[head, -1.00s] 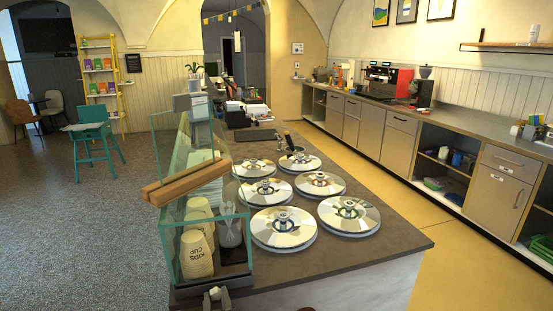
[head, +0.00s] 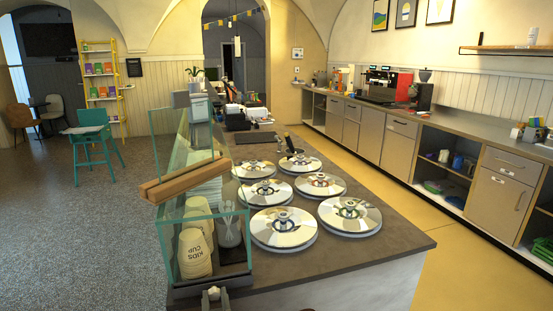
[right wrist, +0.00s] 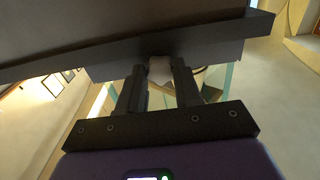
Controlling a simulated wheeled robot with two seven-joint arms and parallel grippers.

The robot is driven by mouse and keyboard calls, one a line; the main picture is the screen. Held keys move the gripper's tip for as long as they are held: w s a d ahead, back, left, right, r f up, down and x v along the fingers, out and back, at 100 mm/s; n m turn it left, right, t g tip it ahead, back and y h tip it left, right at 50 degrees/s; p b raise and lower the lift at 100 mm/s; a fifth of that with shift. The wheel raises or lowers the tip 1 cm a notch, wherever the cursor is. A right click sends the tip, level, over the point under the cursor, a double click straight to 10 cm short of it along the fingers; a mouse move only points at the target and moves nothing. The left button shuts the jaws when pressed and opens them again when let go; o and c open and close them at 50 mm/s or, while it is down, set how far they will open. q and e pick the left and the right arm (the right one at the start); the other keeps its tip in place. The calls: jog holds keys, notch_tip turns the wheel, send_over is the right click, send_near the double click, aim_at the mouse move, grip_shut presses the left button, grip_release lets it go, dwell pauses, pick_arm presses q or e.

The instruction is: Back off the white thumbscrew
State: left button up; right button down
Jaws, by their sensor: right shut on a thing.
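The white thumbscrew (right wrist: 160,69) shows in the right wrist view as a small pale block between my fingertips, below a dark overhanging edge. In the head view it is a small pale spot (head: 213,291) at the bottom, just in front of the glass case's near side. My right gripper (right wrist: 160,80) is shut on it, one dark finger on each side; it also shows at the bottom of the head view (head: 214,297). The fingers hide part of the screw, and its thread is not visible. My left gripper is not in view.
Several round lidded wells (head: 283,229) fill the counter (head: 385,250) to the right. The floor left of the case is open.

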jog(key=c, duration=0.9)
grip_release()
jog(key=shift+a, duration=0.1)
jog(key=v, duration=0.6)
